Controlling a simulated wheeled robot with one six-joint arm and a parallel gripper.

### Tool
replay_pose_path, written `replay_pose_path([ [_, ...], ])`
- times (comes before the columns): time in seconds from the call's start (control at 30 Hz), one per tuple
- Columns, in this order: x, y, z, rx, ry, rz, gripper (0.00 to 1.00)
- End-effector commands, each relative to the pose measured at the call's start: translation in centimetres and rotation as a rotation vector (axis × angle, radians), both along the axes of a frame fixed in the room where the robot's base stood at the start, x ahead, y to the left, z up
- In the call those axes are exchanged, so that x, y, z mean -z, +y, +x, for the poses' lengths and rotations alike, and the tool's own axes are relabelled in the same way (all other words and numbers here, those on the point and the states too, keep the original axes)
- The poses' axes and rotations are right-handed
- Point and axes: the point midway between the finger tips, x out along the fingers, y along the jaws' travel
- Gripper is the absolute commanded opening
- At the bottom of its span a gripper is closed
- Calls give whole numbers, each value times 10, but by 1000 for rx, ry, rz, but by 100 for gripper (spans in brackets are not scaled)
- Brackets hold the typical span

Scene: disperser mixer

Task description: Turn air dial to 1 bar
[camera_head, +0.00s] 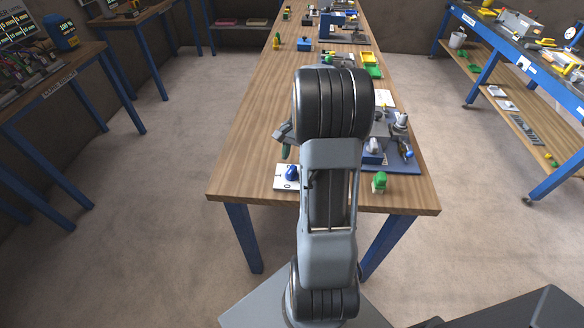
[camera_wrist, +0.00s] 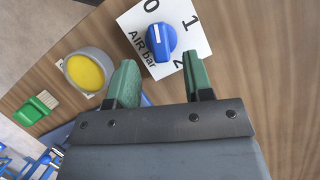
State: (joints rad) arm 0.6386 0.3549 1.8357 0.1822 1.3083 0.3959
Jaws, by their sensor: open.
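The blue air dial (camera_wrist: 160,43) sits on a white plate (camera_wrist: 188,22) marked "AIR bar", 0, 1 and 2. Its white pointer line points roughly toward the 0. In the head view the dial (camera_head: 291,172) and its plate (camera_head: 281,184) lie near the table's front left edge. My gripper (camera_wrist: 159,57) has green fingers, open and empty, spread to either side of the dial in the wrist view. Contact with the dial cannot be told. In the head view my gripper (camera_head: 286,150) shows partly above the dial, with the rest hidden by my arm.
A yellow round button (camera_wrist: 85,72) with a grey rim and a green part (camera_wrist: 36,108) lie left of the dial in the wrist view. A blue-based device (camera_head: 398,166) stands right of my arm. The wooden table (camera_head: 246,150) is bare left of the plate.

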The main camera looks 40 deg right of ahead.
Motion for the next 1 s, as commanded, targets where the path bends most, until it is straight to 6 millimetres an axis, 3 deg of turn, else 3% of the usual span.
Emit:
replay_pose_path([
  [0.3,34,13,-6,0,2,1,47],
  [0.73,39,15,-7,-1,0,0,47],
  [1.0,39,15,-7,-1,0,0,22],
])
